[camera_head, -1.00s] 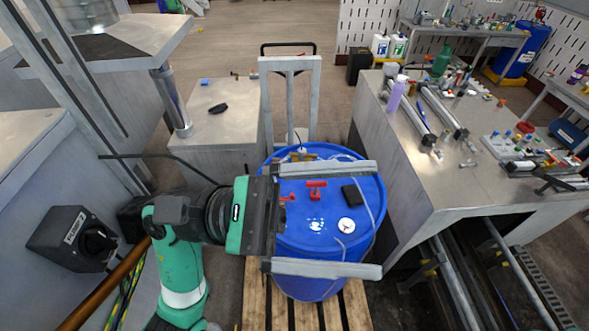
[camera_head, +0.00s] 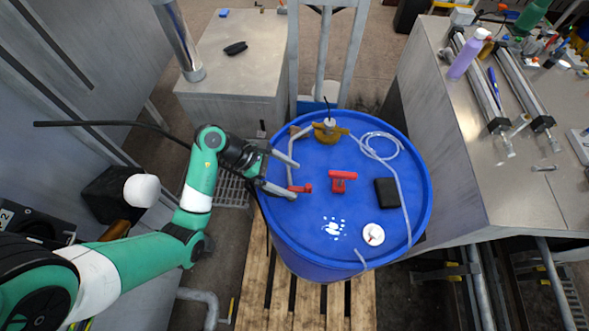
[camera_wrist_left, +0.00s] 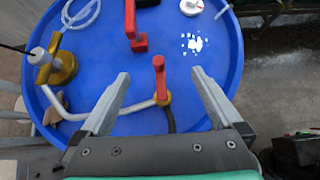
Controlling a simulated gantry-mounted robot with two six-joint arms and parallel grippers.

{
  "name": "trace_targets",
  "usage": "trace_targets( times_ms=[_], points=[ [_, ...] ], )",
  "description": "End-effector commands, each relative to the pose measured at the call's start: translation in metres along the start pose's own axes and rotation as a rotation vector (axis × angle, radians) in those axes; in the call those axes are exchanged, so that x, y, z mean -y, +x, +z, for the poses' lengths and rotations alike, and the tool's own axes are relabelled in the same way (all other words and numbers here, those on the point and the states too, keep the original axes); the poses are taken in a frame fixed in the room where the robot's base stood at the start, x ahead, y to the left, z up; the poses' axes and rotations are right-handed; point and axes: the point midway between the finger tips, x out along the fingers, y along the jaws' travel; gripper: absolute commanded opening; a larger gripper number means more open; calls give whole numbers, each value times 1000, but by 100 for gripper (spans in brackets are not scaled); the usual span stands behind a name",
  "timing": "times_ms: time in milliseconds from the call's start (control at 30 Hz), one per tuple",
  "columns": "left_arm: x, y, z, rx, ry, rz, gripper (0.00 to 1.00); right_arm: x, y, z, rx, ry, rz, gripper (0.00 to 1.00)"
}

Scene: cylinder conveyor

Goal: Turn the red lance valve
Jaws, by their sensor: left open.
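The red lance valve (camera_head: 304,188) is a small red lever at the end of a bent grey lance pipe (camera_head: 291,155), at the left side of the blue drum's top (camera_head: 330,225). My left gripper (camera_head: 297,180) is open at the drum's left rim. Its two fingers are on either side of the valve, apart from it in the left wrist view. My right gripper is not in view.
The drum top also bears a red T-shaped handle (camera_head: 342,179), a black box (camera_head: 386,192), a white round cap (camera_head: 373,234), a brass fitting (camera_head: 327,130) and a clear tube (camera_head: 400,185). The drum stands on a wooden pallet (camera_head: 283,290). A metal workbench (camera_head: 470,170) is on the right.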

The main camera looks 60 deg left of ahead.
Motion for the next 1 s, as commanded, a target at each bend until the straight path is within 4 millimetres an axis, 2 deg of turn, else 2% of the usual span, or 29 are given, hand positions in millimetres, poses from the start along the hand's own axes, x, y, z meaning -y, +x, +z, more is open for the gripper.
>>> trace_targets(
  times_ms=[33,267,700,1000],
  points=[
    [-3,0,-7,0,-10,9,100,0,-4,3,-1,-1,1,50],
    [-4,1,-7,2,-12,15,100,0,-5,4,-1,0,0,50],
    [-5,52,-8,2,-9,13,100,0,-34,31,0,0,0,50],
    [-6,68,-5,3,-10,15,100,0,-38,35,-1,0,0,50]
  ],
)
